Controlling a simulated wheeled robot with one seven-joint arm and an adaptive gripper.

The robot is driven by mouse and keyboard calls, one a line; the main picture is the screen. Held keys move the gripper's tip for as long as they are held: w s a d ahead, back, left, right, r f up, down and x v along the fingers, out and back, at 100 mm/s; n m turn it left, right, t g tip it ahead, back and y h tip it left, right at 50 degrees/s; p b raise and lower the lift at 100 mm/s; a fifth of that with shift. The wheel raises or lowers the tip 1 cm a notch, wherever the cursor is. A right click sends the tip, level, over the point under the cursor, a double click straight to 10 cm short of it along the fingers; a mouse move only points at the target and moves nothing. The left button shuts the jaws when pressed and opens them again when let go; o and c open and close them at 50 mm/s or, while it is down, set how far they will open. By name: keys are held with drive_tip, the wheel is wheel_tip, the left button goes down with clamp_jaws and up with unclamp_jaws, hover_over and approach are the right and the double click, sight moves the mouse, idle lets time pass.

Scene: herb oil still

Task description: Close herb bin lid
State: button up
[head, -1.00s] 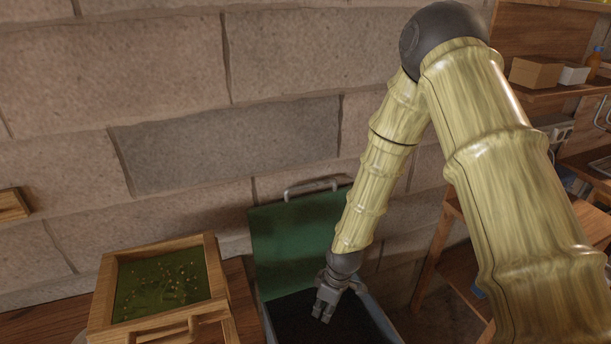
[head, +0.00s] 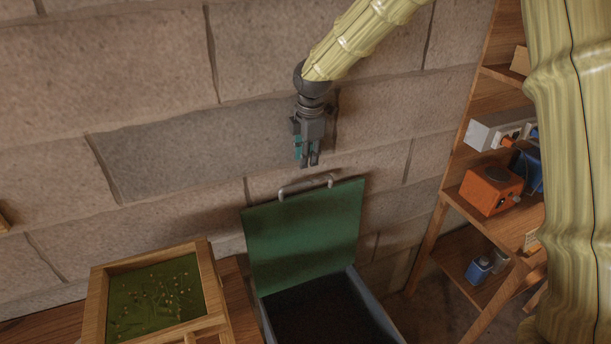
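The herb bin (head: 375,305) stands low against the stone wall in the head view, with a dark inside. Its green lid (head: 305,235) stands open, tilted up toward the wall, with a grey handle (head: 305,184) along its top edge. My gripper (head: 308,163) hangs fingers down above the lid handle, apart from it in the picture. No object shows between the fingers. The fingers are small and look close together, so I cannot tell whether they are open or shut.
A wooden-framed tray (head: 96,306) with green herbs sits left of the bin. On the right, a wooden shelf (head: 462,201) carries an orange box (head: 490,190), a blue item (head: 527,168) and a blue can (head: 478,270). The stone wall (head: 150,60) rises close behind.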

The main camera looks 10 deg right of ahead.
sight(304, 182)
drive_tip(key=f+p, duration=0.1)
drive_tip(key=f, duration=0.2)
drive_tip(key=w+f, duration=0.1)
drive_tip(key=f, duration=0.2)
drive_tip(key=f+p, duration=0.1)
drive_tip(key=f, duration=0.2)
drive_tip(key=shift+w+a+p, duration=0.15)
drive_tip(key=shift+p, duration=0.2)
drive_tip(key=shift+r, duration=0.1)
clamp_jaws()
